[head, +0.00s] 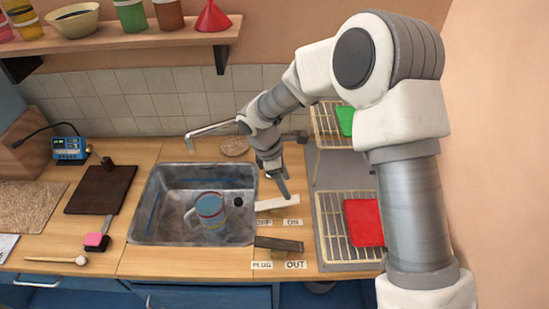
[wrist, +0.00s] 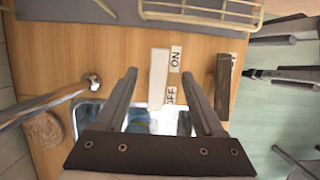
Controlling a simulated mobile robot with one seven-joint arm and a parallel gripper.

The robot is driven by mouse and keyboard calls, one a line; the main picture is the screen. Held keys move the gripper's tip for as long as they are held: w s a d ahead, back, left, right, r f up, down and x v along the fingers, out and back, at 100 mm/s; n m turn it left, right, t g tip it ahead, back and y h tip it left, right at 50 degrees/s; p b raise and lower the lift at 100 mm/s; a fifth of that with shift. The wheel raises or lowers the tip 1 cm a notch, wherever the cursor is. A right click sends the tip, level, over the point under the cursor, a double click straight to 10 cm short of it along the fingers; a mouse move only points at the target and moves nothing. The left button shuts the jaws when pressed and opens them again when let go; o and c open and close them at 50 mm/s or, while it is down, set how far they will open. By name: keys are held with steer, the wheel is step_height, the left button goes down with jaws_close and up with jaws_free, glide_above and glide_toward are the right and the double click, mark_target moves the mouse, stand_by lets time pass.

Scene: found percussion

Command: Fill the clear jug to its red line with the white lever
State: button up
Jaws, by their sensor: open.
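The clear jug (head: 211,222) stands in the sink, with a red band and blue bands around it and a handle on its left. The white lever (head: 280,203) lies by the sink's right edge, above the OFF and ON labels. My gripper (head: 282,190) is open just above and behind the lever. In the wrist view the white lever (wrist: 158,80) shows between the two open fingers (wrist: 160,76), with gaps on both sides. Whether they straddle it at its height I cannot tell. The tap spout (head: 210,128) reaches over the sink. I make out no water stream.
The grey sink (head: 150,210) has a dark drain hole. A dark lever (head: 279,244) sits by the PLUG and OUT labels. Wire racks (head: 335,240) with a red item (head: 364,222) stand to the right. A mallet, sponge and dark board lie left.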

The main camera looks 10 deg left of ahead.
steer(key=v, duration=1.1)
steer(key=shift+r, duration=0.2)
steer(key=s+d+r+m+t+y, duration=0.1)
steer(key=s+d+r+m, duration=0.2)
steer(key=d+r+m, duration=0.35)
steer(key=s+d+r+m+t, duration=0.1)
steer(key=s+d+r+m, duration=0.25)
steer(key=d+r, duration=0.55)
steer(key=s+d+m+t+y, duration=0.2)
steer(key=s+d+m, duration=0.9)
steer(key=s, duration=0.1)
steer(key=shift+s+d+f+t, duration=0.25)
steer(key=shift+f+t, duration=0.1)
steer(key=shift+t, duration=0.05)
